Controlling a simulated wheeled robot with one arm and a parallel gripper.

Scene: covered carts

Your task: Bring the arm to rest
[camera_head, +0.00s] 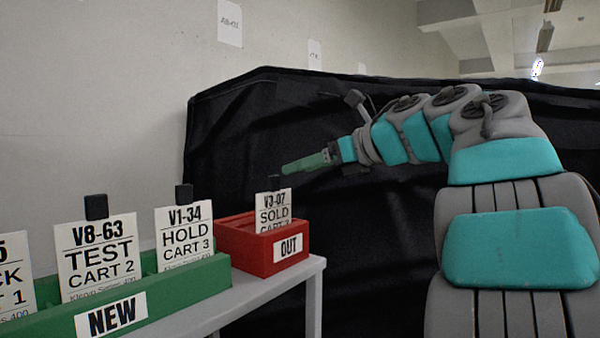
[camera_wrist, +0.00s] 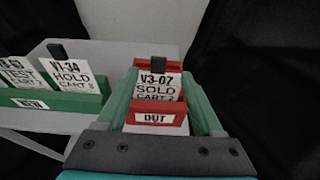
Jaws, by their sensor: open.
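My arm reaches from the right side of the head view toward the left, with turquoise and grey links. My gripper (camera_head: 286,168) has green fingers and is in the air just above the red OUT box (camera_head: 262,260). In the wrist view its two fingers (camera_wrist: 159,72) are spread apart with nothing held between them. The V3-07 SOLD card (camera_head: 273,211) with a black block on top stands in the red box. From the wrist it appears between the fingers, but the fingers are apart from it.
A green NEW rack (camera_head: 160,292) on the grey table (camera_head: 290,283) holds the V1-34 HOLD card (camera_head: 184,235), the V8-63 TEST card (camera_head: 97,257) and a partly cut-off card (camera_head: 14,275). A black cloth-covered mass (camera_head: 380,240) stands behind my arm. A pale wall is at left.

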